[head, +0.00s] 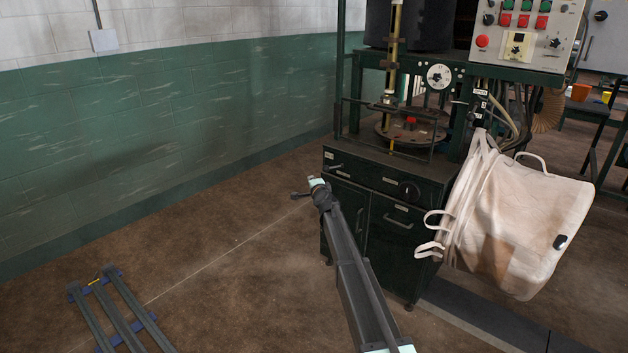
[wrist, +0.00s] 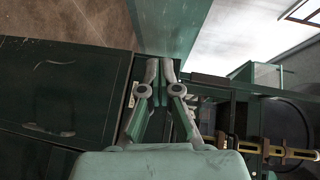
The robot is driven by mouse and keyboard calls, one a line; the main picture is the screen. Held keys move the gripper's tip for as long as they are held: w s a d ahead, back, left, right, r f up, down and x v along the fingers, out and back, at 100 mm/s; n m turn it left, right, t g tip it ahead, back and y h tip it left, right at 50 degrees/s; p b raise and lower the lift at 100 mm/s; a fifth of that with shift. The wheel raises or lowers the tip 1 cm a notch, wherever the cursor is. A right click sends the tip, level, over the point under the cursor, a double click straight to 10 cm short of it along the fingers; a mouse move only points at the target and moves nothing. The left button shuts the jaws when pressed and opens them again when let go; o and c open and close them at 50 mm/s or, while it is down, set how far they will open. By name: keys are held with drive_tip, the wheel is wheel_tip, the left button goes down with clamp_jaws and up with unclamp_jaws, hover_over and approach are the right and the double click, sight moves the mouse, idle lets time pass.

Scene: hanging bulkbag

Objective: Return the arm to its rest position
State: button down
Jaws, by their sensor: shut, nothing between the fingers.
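My gripper (head: 294,196) is at the far end of my outstretched arm, left of the green machine's cabinet in the head view.
The green machine (head: 370,178) with drawers and doors stands right of my gripper. A control panel (head: 528,32) is above the bag. Dark rails (head: 120,312) lie on the floor at lower left. The floor between them and the machine is clear, up to the green-and-white wall (head: 170,120).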

drive_tip(key=s+f+n+g+y, duration=0.1)
drive_tip(key=s+f+n+g, duration=0.85)
drive_tip(key=s+f, duration=1.5)
drive_tip(key=s+d+f+n+g+h, duration=0.1)
drive_tip(key=s+d+f+g, duration=0.15)
drive_tip(key=s+f, duration=0.55)
drive_tip(key=s+d+f+n+g+h, duration=0.1)
drive_tip(key=s+d+f+g, duration=0.2)
drive_tip(key=s, duration=0.8)
drive_tip(key=s+d+f+n+g+h, duration=0.1)
drive_tip(key=s+d+f, duration=0.4)
drive_tip(key=s, duration=0.5)
drive_tip(key=s+d+f+g+h, duration=0.1)
drive_tip(key=s+d+g, duration=0.2)
drive_tip(key=s, duration=1.1)
drive_tip(key=s+d+f+g+p, duration=0.1)
drive_tip(key=s+d+g, duration=0.2)
drive_tip(key=s, duration=1)
drive_tip(key=s+d+f+g+h, duration=0.15)
drive_tip(key=s+d, duration=0.25)
drive_tip(key=s, duration=1)
drive_tip(key=w+r+p, duration=0.3)
drive_tip(key=r+p, duration=1.1)
drive_tip(key=p, duration=0.2)
drive_tip(key=shift+w+a+n+t, duration=0.15)
drive_tip(key=shift+a+n+t, duration=0.1)
drive_tip(key=shift+n+t, duration=0.2)
